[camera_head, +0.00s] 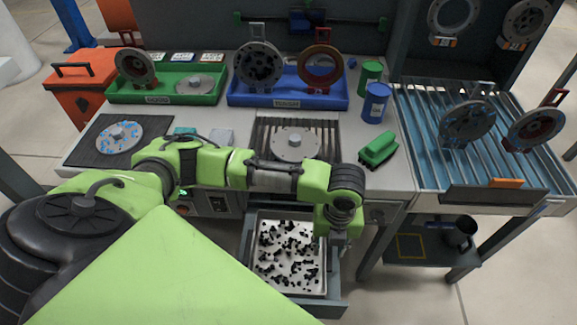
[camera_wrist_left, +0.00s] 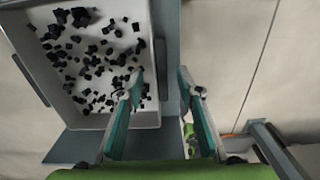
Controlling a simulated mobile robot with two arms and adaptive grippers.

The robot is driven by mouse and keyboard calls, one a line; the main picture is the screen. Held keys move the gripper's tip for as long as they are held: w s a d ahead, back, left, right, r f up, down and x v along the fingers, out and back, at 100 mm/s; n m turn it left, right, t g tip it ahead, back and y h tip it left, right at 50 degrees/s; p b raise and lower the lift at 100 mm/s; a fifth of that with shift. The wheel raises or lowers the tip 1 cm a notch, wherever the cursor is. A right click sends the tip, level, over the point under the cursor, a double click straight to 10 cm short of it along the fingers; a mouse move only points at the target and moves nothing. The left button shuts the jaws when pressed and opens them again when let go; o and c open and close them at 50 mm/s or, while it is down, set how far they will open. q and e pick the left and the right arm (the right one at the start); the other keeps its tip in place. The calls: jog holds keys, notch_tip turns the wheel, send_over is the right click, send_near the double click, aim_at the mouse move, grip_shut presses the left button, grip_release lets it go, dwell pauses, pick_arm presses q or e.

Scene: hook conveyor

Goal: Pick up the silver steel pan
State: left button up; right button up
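The silver steel pan (camera_head: 290,290) sits in a pulled-out grey drawer (camera_head: 330,308) below the workbench. It holds many small black chips and also shows in the left wrist view (camera_wrist_left: 110,121). My left gripper (camera_head: 338,240) points down at the right side of the drawer in the head view, where its fingertips are hard to see. In the left wrist view my left gripper (camera_wrist_left: 160,74) is open, with its two fingers apart and nothing gripped. The pan's right wall and the drawer side lie close to the fingers; I cannot tell the height gap. My right gripper is out of view.
The workbench (camera_head: 225,145) above carries a green tray (camera_head: 205,98), a blue tray (camera_head: 240,100), metal discs and a green brush (camera_head: 378,150). A slatted rack (camera_head: 425,130) stands at the right. Open floor lies in front.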

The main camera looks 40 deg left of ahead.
pick_arm(q)
jog(key=shift+f, duration=0.5)
grip_shut()
jog(key=shift+r, duration=0.1)
